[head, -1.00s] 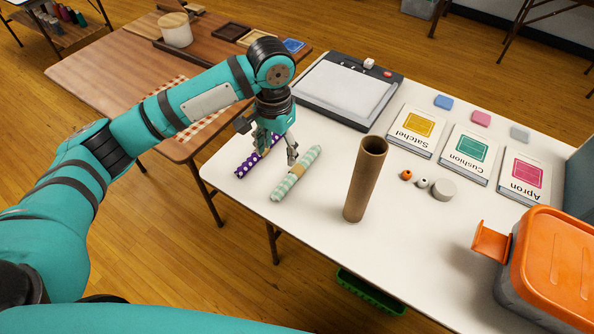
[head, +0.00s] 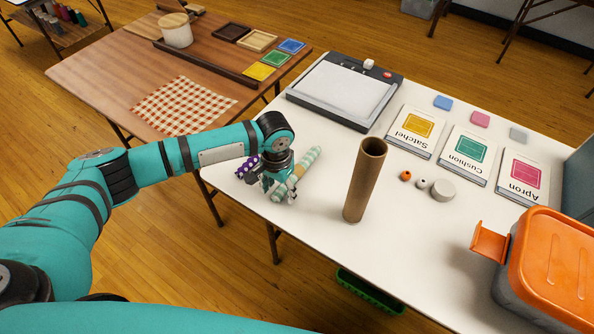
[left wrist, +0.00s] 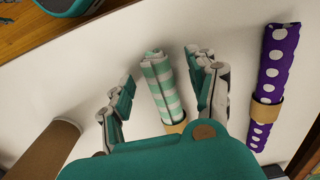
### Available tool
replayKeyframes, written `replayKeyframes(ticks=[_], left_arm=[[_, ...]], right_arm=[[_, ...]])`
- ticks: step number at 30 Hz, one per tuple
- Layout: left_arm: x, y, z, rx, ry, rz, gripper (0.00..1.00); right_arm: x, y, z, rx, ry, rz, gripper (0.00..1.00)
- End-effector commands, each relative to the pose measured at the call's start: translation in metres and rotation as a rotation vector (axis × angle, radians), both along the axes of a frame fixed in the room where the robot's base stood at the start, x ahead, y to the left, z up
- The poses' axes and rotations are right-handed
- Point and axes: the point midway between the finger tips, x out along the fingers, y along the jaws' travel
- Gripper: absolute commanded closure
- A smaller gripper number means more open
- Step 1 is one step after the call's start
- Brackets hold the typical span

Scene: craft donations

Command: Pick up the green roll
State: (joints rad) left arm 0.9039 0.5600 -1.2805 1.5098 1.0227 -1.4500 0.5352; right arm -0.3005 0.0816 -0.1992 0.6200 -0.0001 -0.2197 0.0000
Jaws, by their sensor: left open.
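In the left wrist view the green roll (left wrist: 163,82) lies between the two open fingers of my left gripper (left wrist: 166,72), with a gap on each side. The gripper's palm hides its lower end. My right gripper is not in view.
A purple dotted roll (left wrist: 271,70) lies close beside the right finger in the left wrist view. A brown cardboard tube (head: 364,182) stands upright to the right of the rolls. The table's front edge is near.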

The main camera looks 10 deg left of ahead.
Motion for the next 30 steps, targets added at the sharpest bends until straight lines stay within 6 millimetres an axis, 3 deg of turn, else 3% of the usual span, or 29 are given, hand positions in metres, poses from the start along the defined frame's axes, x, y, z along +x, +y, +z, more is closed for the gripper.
replayKeyframes(ticks=[9,22,30], left_arm=[[0.0002,-0.0003,-0.0049,-0.001,-0.002,-0.001,0.44],[0.0003,0.0,-0.0046,0.0,-0.001,0.0,1.0],[0.0005,0.0,-0.0037,-0.001,-0.002,0.0,1.0]], right_arm=[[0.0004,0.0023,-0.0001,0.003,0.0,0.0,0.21],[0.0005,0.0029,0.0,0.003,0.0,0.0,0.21],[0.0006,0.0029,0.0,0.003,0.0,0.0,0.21]])
